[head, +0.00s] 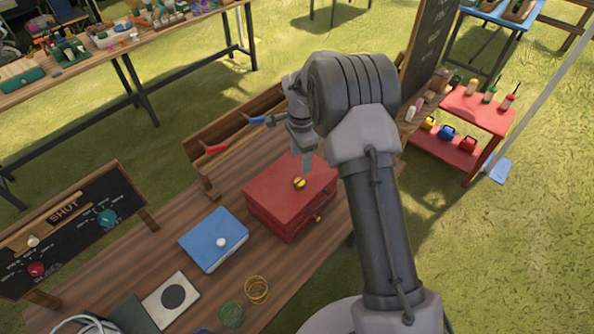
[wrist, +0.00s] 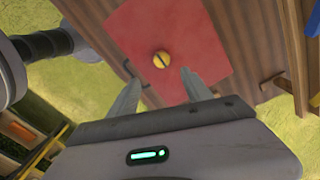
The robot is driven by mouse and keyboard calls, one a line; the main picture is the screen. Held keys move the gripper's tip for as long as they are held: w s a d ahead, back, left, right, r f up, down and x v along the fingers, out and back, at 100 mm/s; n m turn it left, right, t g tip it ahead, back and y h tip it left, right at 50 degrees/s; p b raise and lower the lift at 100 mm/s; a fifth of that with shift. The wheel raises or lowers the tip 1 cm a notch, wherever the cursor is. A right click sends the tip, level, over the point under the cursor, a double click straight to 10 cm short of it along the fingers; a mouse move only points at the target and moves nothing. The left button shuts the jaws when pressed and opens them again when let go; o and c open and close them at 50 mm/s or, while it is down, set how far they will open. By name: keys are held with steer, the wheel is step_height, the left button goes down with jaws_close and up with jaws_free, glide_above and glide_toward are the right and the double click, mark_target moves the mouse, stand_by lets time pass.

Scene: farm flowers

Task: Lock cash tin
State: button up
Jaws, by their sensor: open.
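The cash tin (head: 277,202) is a red box with a closed lid on the wooden table. A round yellow knob with a dark slot (head: 299,183) sits on its lid. The knob also shows in the wrist view (wrist: 161,60), with the slot slanting across it. A small yellow and dark part (head: 318,217) shows on the tin's front side. My gripper (head: 306,165) is above the lid, close to the knob. In the wrist view my gripper (wrist: 158,82) is open and empty, its fingers apart with the knob just beyond and between their tips.
A blue box with a white knob (head: 214,240) stands left of the tin. A wooden rack (head: 230,128) with red and blue handled tools is behind it. A blackboard panel marked SHUT (head: 75,230) stands at the left. Gold rings (head: 257,290) lie near the front edge.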

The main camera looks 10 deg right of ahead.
mark_target(299, 181)
steer(key=f, duration=1.1)
steer(key=shift+w+a+f, duration=0.1)
steer(key=shift+w+f, duration=0.1)
jaws_close()
steer(key=shift+b, duration=0.3)
